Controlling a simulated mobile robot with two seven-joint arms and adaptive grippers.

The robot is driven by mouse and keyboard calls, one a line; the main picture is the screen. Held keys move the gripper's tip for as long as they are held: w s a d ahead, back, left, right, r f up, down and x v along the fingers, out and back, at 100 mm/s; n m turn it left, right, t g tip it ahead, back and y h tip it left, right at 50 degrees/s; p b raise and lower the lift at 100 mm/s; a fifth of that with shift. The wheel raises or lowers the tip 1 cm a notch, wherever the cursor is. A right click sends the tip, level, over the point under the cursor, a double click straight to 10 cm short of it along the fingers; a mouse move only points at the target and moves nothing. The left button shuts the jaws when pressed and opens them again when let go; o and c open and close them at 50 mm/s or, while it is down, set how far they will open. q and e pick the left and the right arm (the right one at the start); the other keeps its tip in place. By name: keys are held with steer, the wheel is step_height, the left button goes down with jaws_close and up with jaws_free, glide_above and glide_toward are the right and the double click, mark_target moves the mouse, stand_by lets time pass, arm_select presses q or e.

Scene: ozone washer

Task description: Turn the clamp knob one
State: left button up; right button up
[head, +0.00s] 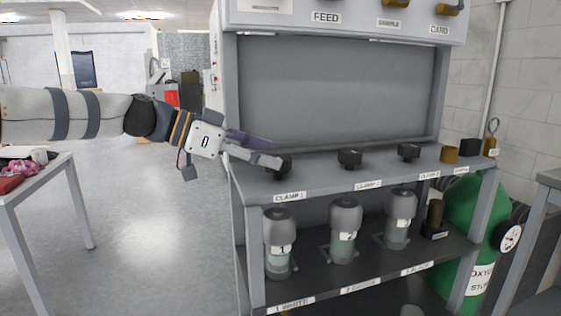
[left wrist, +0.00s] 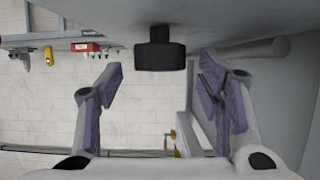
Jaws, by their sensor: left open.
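The clamp one knob (head: 285,170) is a small black knob on the grey shelf above the label CLAMP 1, partly hidden behind my left gripper's finger. My left gripper (head: 271,152) reaches in from the left with its fingers close to this knob. In the left wrist view the black knob (left wrist: 160,48) shows ahead, between the two purple-padded fingers of the open gripper (left wrist: 162,76). The fingers stand apart on either side and I see no contact. My right gripper is not in view.
Similar black knobs clamp two (head: 349,158) and clamp three (head: 408,152) stand further right, with a brass knob (head: 450,154). Several grey-capped bottles (head: 279,240) stand on the lower shelf. A green oxygen cylinder (head: 466,210) stands at right. A side table (head: 30,183) is at left.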

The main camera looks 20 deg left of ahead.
mark_target(278, 157)
arm_select(q)
steer(key=x, duration=0.3)
steer(key=shift+w+d, duration=0.1)
steer(key=shift+c, duration=0.3)
